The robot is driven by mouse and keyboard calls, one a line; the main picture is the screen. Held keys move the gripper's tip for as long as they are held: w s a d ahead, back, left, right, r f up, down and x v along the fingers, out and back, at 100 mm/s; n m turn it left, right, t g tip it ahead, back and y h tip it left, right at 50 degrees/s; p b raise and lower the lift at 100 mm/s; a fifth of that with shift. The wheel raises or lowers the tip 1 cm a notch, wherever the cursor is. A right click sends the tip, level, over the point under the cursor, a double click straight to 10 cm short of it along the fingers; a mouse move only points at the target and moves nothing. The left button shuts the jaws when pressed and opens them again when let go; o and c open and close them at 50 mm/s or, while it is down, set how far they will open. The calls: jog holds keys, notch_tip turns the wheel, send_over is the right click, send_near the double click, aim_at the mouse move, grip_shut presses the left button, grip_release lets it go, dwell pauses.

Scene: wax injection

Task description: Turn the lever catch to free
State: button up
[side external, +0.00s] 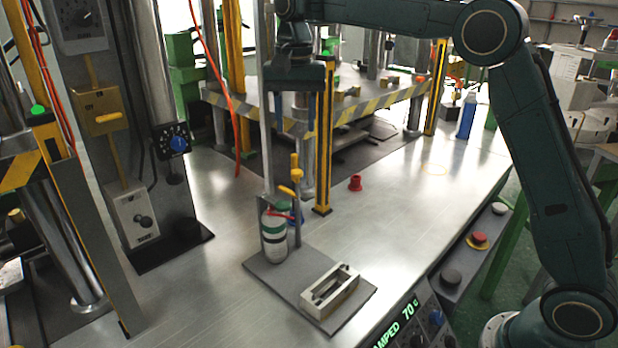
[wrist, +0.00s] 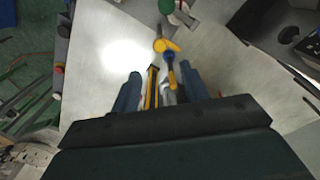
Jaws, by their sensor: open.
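A yellow lever (side external: 293,180) sits on top of a thin grey post on a small base plate; I take it for the lever catch. In the wrist view a yellow lever head (wrist: 165,45) with a blue part below it lies just beyond my fingertips. My gripper (side external: 293,100) is above the lever in the side view, pointing down and apart from it. In the wrist view my gripper (wrist: 160,82) has its two blue fingers wide apart with nothing held. The catch's exact turn is too small to tell.
A green-and-white canister (side external: 273,235) stands beside the lever post, and a pale open block (side external: 330,290) lies in front. A yellow-black guard post (side external: 324,140) stands close right of the lever.

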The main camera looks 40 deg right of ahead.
jog(key=shift+r, duration=1.9)
jog(key=s+d+r+n+t, duration=0.1)
jog(key=s+n+t, duration=0.1)
jog(key=s, duration=0.7)
jog(key=s+d+r+n+t, duration=0.1)
jog(key=s+d+n, duration=0.15)
jog(key=s, duration=0.65)
jog(key=s+f+n+t, duration=0.1)
jog(key=s+f+n, duration=0.1)
jog(key=s+f, duration=0.3)
jog(key=s+f+n+t, duration=0.1)
jog(key=s+f, duration=0.4)
jog(key=s, duration=0.5)
jog(key=shift+s+f+n+t, duration=0.15)
jog(key=shift+s+n+t, duration=0.15)
jog(key=shift+n, duration=0.45)
